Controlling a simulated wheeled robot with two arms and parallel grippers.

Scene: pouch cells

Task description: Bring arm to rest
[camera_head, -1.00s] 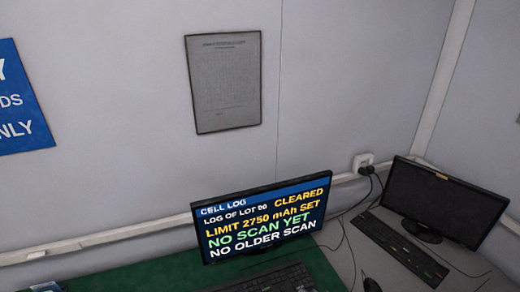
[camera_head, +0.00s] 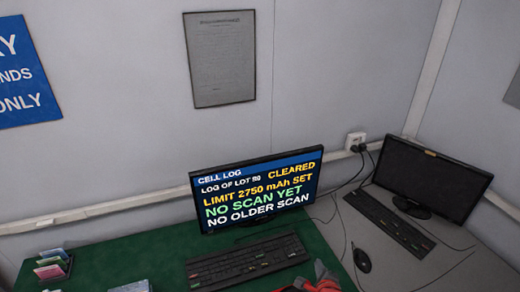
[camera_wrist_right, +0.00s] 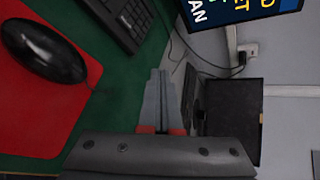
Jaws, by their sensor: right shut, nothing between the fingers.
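My right gripper (camera_head: 320,270) shows only in part at the bottom edge of the head view, over the green mat (camera_head: 120,262) in front of the lit monitor. In the right wrist view the gripper's two grey fingers (camera_wrist_right: 160,92) lie together, shut and empty, with red parts at their base. The fingers touch nothing that I can see. My left gripper is in neither view.
The lit monitor (camera_head: 260,190) reads "NO SCAN YET". A black keyboard (camera_head: 248,262) lies before it. A dark monitor (camera_head: 432,180) and keyboard (camera_head: 390,222) stand right. A rack of pouches (camera_head: 48,267) is at left. A mouse (camera_wrist_right: 42,50) lies on a red pad (camera_wrist_right: 45,125).

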